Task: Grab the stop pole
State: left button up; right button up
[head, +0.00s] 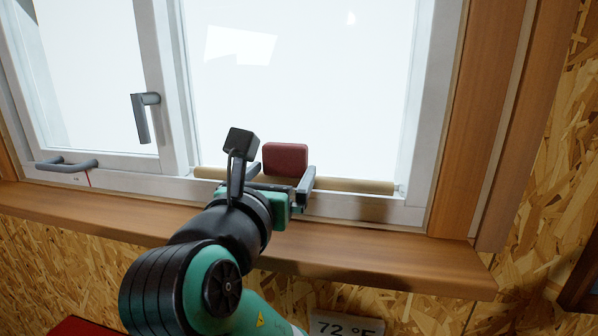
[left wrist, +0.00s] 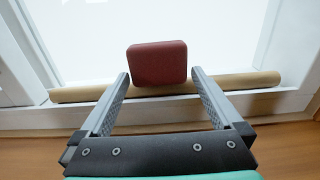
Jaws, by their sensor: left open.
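The stop pole is a light wooden rod (head: 352,185) lying along the bottom track of the window, with a red block-shaped grip (head: 285,159) standing up from its middle. My left gripper (head: 281,178) is open in front of the red grip. In the left wrist view, the red grip (left wrist: 157,63) shows just beyond and between the open fingertips (left wrist: 160,78), and the rod (left wrist: 80,94) runs behind both fingers. I cannot tell whether the fingers reach around the grip. My right gripper is not in view.
A white window frame (head: 330,205) surrounds the pole, with a wooden sill (head: 370,248) below. A grey window handle (head: 144,118) and a grey pull handle (head: 66,164) are on the left sash.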

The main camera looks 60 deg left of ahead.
aim_at(283, 168)
pick_arm(q)
jog(key=x, duration=0.4)
jog(key=shift+w+a+p, duration=0.2)
jog(key=shift+a+p, duration=0.15)
jog(key=c, duration=1.2)
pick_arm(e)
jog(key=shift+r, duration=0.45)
